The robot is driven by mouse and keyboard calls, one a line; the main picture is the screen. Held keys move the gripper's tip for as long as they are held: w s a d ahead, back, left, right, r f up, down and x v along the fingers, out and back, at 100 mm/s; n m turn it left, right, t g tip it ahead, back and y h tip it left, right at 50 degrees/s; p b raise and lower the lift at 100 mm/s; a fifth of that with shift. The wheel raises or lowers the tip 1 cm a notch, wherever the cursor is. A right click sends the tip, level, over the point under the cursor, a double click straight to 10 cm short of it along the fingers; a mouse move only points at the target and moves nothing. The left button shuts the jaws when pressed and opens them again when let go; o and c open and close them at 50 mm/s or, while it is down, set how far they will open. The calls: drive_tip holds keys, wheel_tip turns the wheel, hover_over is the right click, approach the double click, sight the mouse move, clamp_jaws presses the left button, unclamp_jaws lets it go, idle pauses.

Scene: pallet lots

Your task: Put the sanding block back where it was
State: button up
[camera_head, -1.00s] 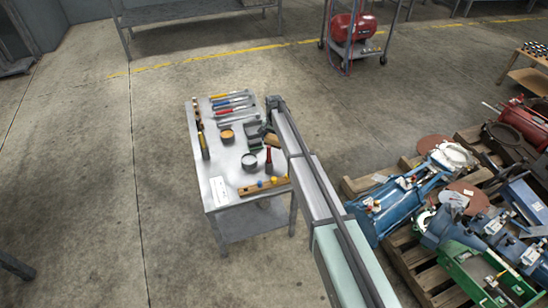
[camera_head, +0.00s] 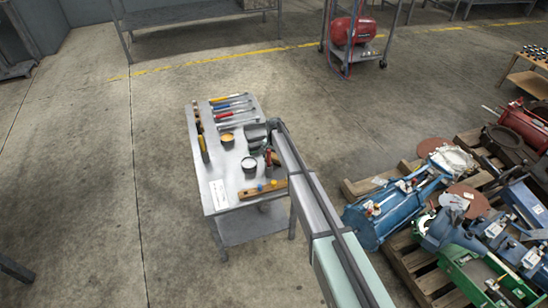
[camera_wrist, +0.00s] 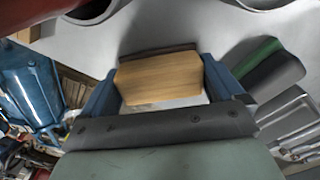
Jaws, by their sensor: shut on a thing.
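My gripper (camera_wrist: 160,85) is shut on the sanding block (camera_wrist: 160,78), a light wooden block with a dark strip along its far edge, seen between the blue fingers in the wrist view. Grey tabletop and a shadow show just beyond it; I cannot tell whether the block touches the table. In the head view my arm reaches over the right side of the metal table (camera_head: 217,195), and its end hides most of the gripper and the block. A dark grey block with a green stripe (camera_wrist: 270,72) lies to the right of the gripper in the wrist view.
On the table are an orange-topped can (camera_head: 227,138), a white-topped can (camera_head: 249,165), a red-handled tool (camera_head: 267,163), a wooden bar (camera_head: 262,190) at the front and several hand tools (camera_head: 232,105) at the back. The front left has some clear room around a white sheet (camera_head: 218,193).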

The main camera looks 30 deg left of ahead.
sight(274, 156)
drive_tip(key=o, duration=0.6)
drive_tip(key=shift+f, duration=0.1)
drive_tip(key=shift+o, duration=0.2)
wheel_tip(274, 156, up, 12)
drive_tip(key=shift+s, duration=0.15)
drive_tip(key=shift+d, duration=0.1)
